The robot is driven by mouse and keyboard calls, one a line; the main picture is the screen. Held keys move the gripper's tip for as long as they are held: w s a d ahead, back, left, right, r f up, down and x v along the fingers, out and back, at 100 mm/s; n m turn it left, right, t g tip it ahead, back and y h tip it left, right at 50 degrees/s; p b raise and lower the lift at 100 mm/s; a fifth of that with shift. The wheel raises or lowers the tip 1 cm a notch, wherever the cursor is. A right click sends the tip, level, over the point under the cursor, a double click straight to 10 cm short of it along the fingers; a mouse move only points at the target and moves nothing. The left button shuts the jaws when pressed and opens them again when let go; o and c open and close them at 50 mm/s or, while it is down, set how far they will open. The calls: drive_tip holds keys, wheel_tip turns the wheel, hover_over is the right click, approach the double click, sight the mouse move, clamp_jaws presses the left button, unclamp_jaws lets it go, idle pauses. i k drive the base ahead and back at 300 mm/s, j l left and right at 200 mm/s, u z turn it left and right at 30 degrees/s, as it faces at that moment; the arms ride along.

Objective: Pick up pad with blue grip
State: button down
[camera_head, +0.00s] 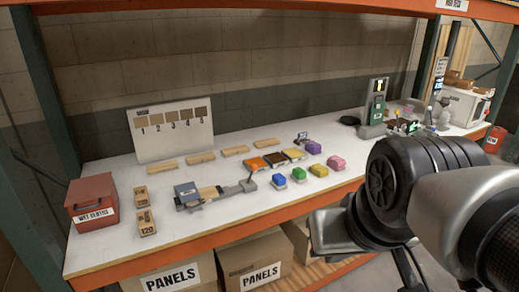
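A small pad with a blue grip (279,181) sits on the white shelf top near its front edge, at the left end of a group of coloured pads. Pads with a green grip (298,174), a yellow grip (319,170), a pink grip (336,163) and a purple grip (313,147) stand to its right. My arm fills the lower right of the view, in front of the shelf. I cannot make out any gripper fingers. The blue-grip pad stands free, with nothing holding it.
A clamp-like fixture (236,189) with a grey-blue block (186,192) lies left of the pad. Orange, brown and yellow trays (275,159) lie behind. A red box (93,202) stands far left, numbered panel (173,145) at the back. Orange shelf edge (205,246) runs along the front.

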sight(278, 182)
drive_tip(key=i+l+u, duration=0.1)
drive_tip(key=u, duration=0.25)
drive_tip(key=i+l+u, duration=0.2)
drive_tip(key=u, duration=0.15)
drive_tip(key=i+l+u, duration=0.1)
drive_tip(key=u, duration=0.25)
drive_tip(key=i+l+u, duration=0.1)
drive_tip(key=l, duration=0.3)
drive_tip(key=i+l, duration=0.2)
drive_tip(key=l, duration=0.2)
drive_tip(key=i+l+u, duration=0.15)
drive_tip(key=l, duration=0.25)
drive_tip(key=i+l, duration=0.1)
drive_tip(key=l, duration=0.35)
drive_tip(key=i+u, duration=0.05)
